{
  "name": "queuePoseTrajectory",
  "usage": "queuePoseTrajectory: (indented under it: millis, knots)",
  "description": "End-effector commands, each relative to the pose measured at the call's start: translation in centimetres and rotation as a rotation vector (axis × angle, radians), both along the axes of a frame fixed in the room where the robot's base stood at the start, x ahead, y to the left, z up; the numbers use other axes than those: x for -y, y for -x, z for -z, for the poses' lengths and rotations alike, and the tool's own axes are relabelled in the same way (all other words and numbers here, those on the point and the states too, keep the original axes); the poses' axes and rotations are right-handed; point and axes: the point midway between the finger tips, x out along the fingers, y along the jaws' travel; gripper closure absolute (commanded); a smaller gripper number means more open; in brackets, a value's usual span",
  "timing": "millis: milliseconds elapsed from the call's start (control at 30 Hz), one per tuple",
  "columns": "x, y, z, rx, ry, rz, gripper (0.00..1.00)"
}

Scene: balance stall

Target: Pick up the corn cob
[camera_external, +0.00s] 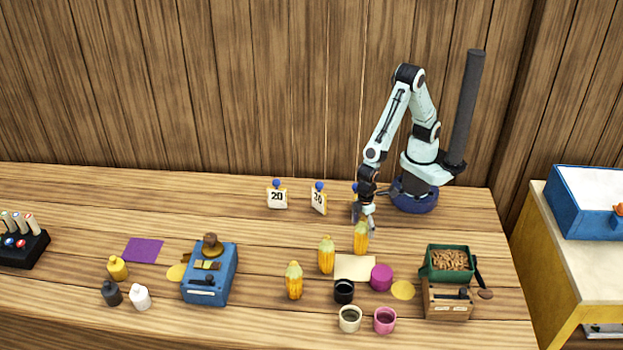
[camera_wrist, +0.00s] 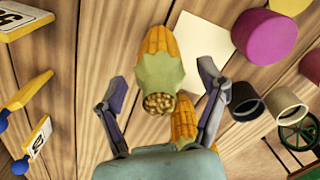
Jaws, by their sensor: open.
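Three yellow corn cobs with pale green husks stand on the wooden counter: a left one (camera_external: 294,281), a middle one (camera_external: 326,256) and a right one (camera_external: 361,240). My gripper (camera_external: 363,222) is pointed down, close above and behind the right cob. In the wrist view my gripper (camera_wrist: 162,74) is open, with its fingers spread wide. One cob (camera_wrist: 158,62) shows between the fingers, its round kernel end toward the palm. Another cob (camera_wrist: 184,118) shows near the right finger, partly hidden by the palm. I cannot tell whether the fingers touch a cob.
Number signs (camera_external: 277,197) stand to the left. A green-topped box (camera_external: 449,262) is on the right, a blue box (camera_external: 210,275) on the left.

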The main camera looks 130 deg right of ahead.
Motion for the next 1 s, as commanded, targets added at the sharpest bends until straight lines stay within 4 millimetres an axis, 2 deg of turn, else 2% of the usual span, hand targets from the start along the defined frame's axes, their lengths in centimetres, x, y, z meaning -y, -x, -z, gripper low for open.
queuePoseTrajectory:
  millis: [100, 367, 500, 567, 600, 1000]
  knots:
    - [0.01, 0.03, 0.88, -0.001, 0.000, 0.000, 0.27]
    - [0.01, 0.02, 1.02, 0.000, 0.000, 0.000, 0.27]
    - [0.01, 0.02, 1.01, 0.000, 0.000, 0.000, 0.71]
    - [0.01, 0.02, 1.01, 0.000, 0.000, 0.000, 0.90]
    - [0.01, 0.02, 1.01, 0.000, -0.001, 0.000, 0.96]
    - [-0.01, -0.01, 0.52, 0.001, -0.001, 0.000, 0.97]
